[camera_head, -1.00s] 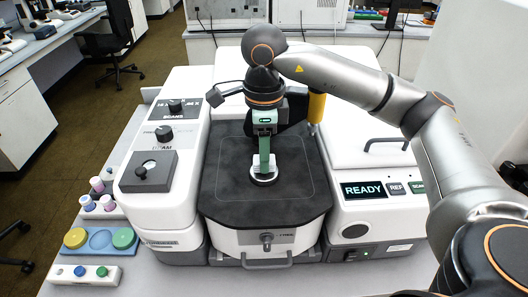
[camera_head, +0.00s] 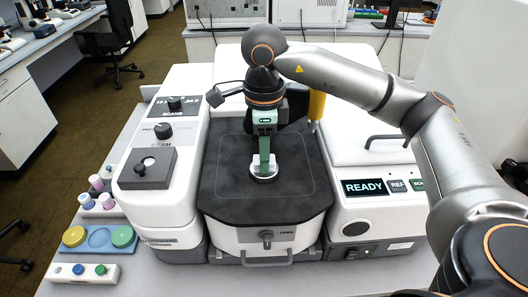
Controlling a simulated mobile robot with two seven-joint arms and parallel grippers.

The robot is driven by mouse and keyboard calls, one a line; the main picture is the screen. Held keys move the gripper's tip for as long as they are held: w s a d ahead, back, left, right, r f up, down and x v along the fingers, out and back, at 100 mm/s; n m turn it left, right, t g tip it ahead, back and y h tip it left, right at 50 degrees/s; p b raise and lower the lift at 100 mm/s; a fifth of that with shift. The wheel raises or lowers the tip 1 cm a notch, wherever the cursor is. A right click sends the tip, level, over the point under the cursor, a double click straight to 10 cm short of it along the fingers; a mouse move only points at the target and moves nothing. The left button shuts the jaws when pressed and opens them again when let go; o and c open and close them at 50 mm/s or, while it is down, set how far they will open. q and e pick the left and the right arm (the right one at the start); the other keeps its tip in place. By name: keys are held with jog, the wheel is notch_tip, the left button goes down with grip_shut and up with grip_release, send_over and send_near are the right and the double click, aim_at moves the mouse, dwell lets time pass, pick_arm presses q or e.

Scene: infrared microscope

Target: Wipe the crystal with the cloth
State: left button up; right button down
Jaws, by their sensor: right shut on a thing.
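My right gripper (camera_head: 264,168) points straight down over the middle of the dark stage (camera_head: 225,190) of the microscope. It is shut on a small white piece that looks like the cloth (camera_head: 264,172). The cloth is at a small pale round mount at the stage centre; I cannot tell whether they touch. The crystal cannot be made out; the gripper and cloth cover the stage centre. My left gripper is not in view.
The READY display (camera_head: 364,188) is on the right. Coloured pots (camera_head: 124,237) and vials (camera_head: 108,201) are at left. The front of the stage is clear.

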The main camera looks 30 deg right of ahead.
jog(key=shift+d+f, duration=0.1)
jog(key=shift+s+d, duration=0.2)
jog(key=shift+a, duration=0.1)
jog(key=shift+w+a, duration=0.1)
jog(key=shift+w+a, duration=0.4)
jog(key=shift+a, duration=0.2)
jog(key=shift+s+d+b, duration=0.3)
jog(key=shift+d, duration=0.2)
jog(key=shift+d, duration=0.1)
jog(key=shift+s+d, duration=0.3)
jog(key=shift+d, duration=0.05)
